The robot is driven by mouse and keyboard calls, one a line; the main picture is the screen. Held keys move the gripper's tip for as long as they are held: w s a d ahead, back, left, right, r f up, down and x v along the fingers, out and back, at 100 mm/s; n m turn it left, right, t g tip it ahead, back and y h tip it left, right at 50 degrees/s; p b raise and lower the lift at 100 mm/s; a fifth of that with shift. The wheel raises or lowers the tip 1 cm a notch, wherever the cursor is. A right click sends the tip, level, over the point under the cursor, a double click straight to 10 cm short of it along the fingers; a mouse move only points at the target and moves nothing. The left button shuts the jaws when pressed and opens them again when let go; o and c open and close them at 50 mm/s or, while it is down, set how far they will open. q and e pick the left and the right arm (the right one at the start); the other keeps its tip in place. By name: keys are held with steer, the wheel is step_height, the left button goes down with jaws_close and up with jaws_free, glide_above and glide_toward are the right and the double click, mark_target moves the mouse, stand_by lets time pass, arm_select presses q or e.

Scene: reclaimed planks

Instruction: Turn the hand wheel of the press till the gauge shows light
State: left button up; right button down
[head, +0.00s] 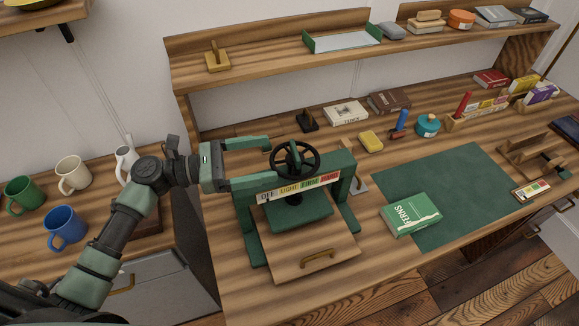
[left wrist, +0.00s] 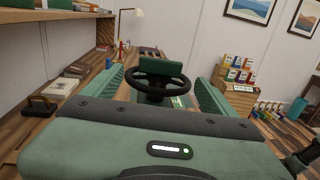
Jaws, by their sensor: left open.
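The green press (head: 256,235) stands on the plank bench with a black spoked hand wheel (head: 295,160) on top. My right gripper is out of view.
A green book (head: 411,214) lies on a green mat (head: 455,172) right of the press. A wooden board with a handle (head: 318,260) is at the press's front. Mugs (head: 66,227) stand on the left counter. A shelf (head: 270,62) runs above the bench's back.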

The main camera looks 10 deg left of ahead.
mark_target(292, 151)
arm_select(q)
steer(key=shift+d+r, duration=0.1)
steer(key=shift+w+d, duration=0.1)
steer(key=shift+d, duration=0.2)
steer(key=p+x, duration=0.2)
steer(key=x, duration=0.5)
steer(key=c, duration=1.4)
steer(key=shift+o, duration=0.2)
steer(key=m+g+b, duration=0.1)
steer(key=m+g+h+b, duration=0.1)
steer(key=g+b, duration=0.1)
steer(key=g, duration=0.1)
steer(key=shift+w+f+m+h, duration=0.1)
steer(key=shift+f+m+h, duration=0.2)
steer(key=shift+m, duration=0.1)
steer(key=m+g+b, duration=0.1)
steer(key=g+b, duration=0.1)
steer(key=g, duration=0.1)
steer(key=m+g+b, duration=0.2)
steer(key=shift+r+m+g, duration=0.1)
steer(key=shift+m+g, duration=0.2)
steer(key=shift+g, duration=0.1)
steer(key=shift+r+m+g+b, duration=0.1)
steer(key=shift+m+g+b, duration=0.65)
steer(key=shift+g, duration=0.45)
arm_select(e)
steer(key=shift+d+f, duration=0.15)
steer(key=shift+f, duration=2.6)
